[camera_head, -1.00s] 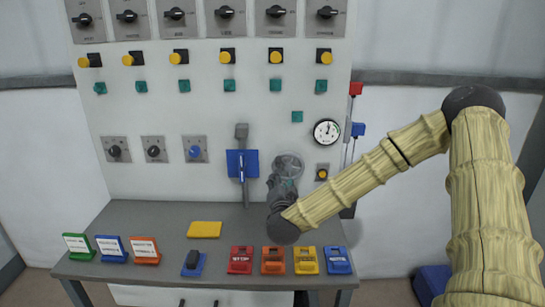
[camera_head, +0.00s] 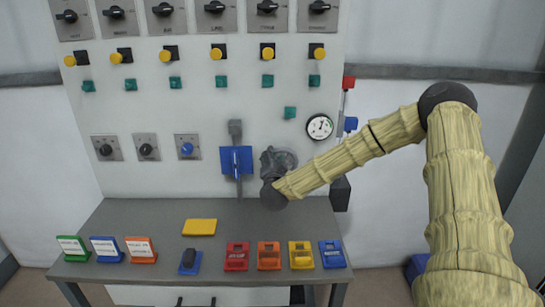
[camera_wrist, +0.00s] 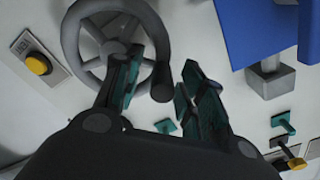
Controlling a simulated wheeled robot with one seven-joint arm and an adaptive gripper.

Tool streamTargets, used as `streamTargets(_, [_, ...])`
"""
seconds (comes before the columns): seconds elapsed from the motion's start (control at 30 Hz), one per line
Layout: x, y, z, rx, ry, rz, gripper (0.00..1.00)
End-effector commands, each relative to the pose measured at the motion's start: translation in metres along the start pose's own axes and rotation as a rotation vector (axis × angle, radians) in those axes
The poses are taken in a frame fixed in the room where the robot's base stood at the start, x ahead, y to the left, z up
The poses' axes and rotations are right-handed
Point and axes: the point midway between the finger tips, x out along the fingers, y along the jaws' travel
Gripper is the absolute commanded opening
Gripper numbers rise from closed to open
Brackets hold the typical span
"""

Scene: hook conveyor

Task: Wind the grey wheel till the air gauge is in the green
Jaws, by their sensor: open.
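The grey wheel (camera_wrist: 70,38) shows in the wrist view, a round rim with a dark hub and a dark knob (camera_wrist: 162,84) at its rim. In the head view the wheel lies behind my gripper (camera_head: 280,160) and is mostly hidden. In the wrist view my gripper (camera_wrist: 160,78) is open, its fingers on either side of the knob. The left finger overlaps the wheel rim; I cannot tell whether either finger touches. The air gauge (camera_head: 320,127) is a white dial on the panel with a green arc at its right. Its needle points roughly up; its exact reading is too small to tell.
A blue plate with a lever (camera_head: 237,160) is just left of the wheel. A red and blue lever pair (camera_head: 349,105) is at the panel's right edge. The desk (camera_head: 150,222) below holds coloured labelled blocks and a yellow pad (camera_head: 200,227).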

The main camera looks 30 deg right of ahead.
Motion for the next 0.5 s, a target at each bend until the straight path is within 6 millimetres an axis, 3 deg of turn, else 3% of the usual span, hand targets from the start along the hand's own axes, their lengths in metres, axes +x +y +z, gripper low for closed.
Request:
streamTargets(0.37, [0.0060, -0.0013, 0.0011, 0.000, -0.001, -0.002, 0.40])
streamTargets(0.4, [0.0060, -0.0013, 0.0012, 0.000, -0.001, -0.002, 0.38])
streamTargets(0.5, [0.0060, -0.0013, 0.0012, 0.000, -0.001, -0.001, 0.20])
